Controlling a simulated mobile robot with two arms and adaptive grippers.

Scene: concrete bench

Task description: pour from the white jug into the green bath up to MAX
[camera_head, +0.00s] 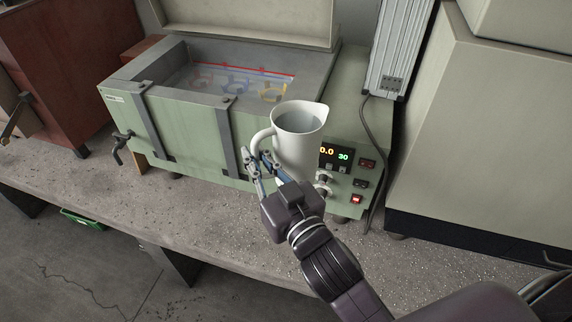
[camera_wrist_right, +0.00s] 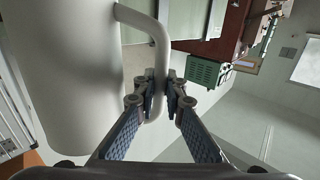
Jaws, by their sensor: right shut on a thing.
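The white jug (camera_head: 298,142) is upright in front of the right part of the green bath (camera_head: 190,133), with clear liquid inside. My right gripper (camera_head: 263,166) is shut on the jug's handle; the right wrist view shows the fingers (camera_wrist_right: 161,100) on both sides of the handle, with the jug body (camera_wrist_right: 70,75) at left. The bath is open, and its basin (camera_head: 240,75) holds water with colored ring shapes in it. A red line (camera_head: 245,68) runs along its far inner wall. Whether a MAX mark stands there is too small to read. My left gripper is out of view.
A raised lid (camera_head: 250,18) stands behind the basin. The control panel (camera_head: 345,170) shows lit digits and a red switch. A tap (camera_head: 121,145) sticks out at the bath's left. A pale cabinet (camera_head: 490,140) stands right; the concrete bench (camera_head: 200,215) is clear in front.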

